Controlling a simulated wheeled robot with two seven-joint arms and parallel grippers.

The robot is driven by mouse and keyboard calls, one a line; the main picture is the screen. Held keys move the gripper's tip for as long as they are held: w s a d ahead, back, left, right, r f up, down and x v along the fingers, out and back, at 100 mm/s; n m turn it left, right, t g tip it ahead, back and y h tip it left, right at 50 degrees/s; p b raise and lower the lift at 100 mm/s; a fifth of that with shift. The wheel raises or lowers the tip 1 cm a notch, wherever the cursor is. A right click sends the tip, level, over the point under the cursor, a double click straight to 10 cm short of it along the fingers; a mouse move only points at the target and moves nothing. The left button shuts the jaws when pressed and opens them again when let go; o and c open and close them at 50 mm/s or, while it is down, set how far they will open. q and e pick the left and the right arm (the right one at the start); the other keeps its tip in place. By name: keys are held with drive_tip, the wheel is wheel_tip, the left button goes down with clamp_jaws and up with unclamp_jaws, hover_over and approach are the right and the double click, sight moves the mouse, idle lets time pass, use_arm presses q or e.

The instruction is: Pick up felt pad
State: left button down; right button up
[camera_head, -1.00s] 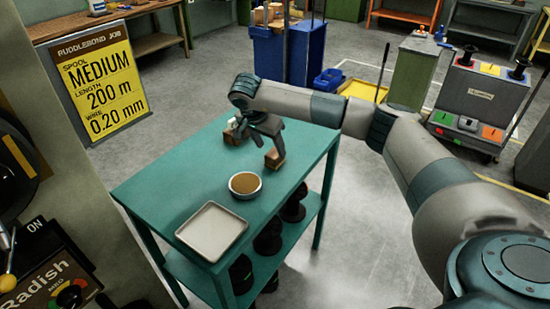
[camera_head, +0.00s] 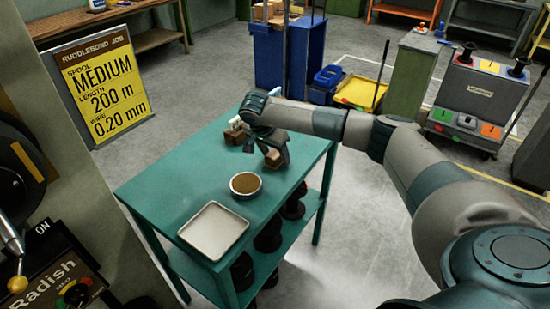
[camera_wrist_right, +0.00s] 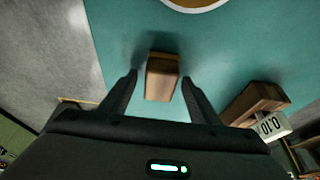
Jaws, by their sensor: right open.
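A small brown block (camera_head: 272,159), which I take to be the felt pad, lies on the teal table near its right edge. In the right wrist view the block (camera_wrist_right: 162,78) sits between the fingertips, with a visible space on each side. My right gripper (camera_head: 266,154) is open and points down over the block; its fingers (camera_wrist_right: 159,77) also show in the wrist view. The gripper partly covers the block in the head view. My left gripper is not in view.
The teal table (camera_head: 180,192) also holds a bowl of brown contents (camera_head: 245,184) and a pale square tray (camera_head: 214,229). A brown block (camera_wrist_right: 255,102) with a white label reading 0.10 lies close to the gripper. Black spools (camera_head: 268,238) stand on the lower shelf.

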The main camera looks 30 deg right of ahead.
sight(277, 153)
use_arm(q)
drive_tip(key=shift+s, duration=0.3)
use_arm(e)
drive_tip(key=c, duration=1.2)
drive_tip(key=shift+r, duration=0.1)
drive_tip(key=shift+c, duration=0.2)
